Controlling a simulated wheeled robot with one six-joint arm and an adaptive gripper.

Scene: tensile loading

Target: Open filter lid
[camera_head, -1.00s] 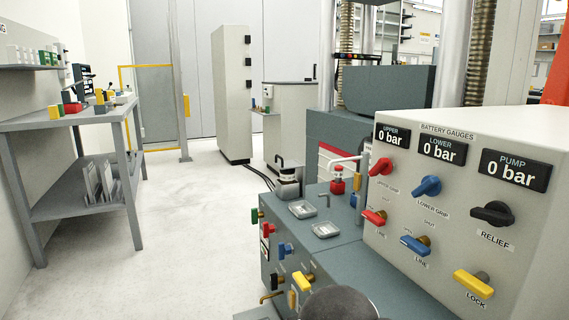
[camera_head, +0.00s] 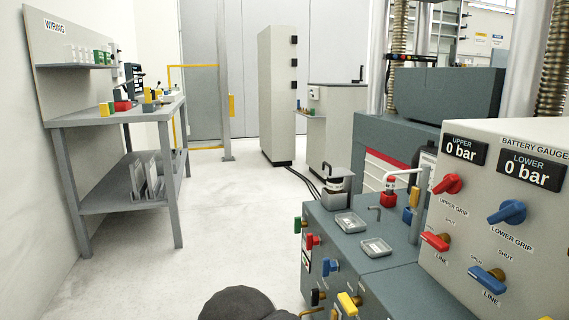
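A small pale canister with a dark top and an upright bent handle (camera_head: 339,179) stands at the back left corner of the grey hydraulic unit (camera_head: 345,239). It may be the filter with its lid, and the top looks seated on the body. No label on it is readable. My gripper is not in view. A dark rounded part at the bottom edge looks like part of my own arm.
Two clear-lidded trays (camera_head: 376,247) lie on the unit's top, near a red-capped fitting (camera_head: 389,187). Coloured valve handles (camera_head: 347,303) stick out from its front. The gauge panel (camera_head: 463,230) stands at right, a workbench (camera_head: 115,111) at left. The floor between is clear.

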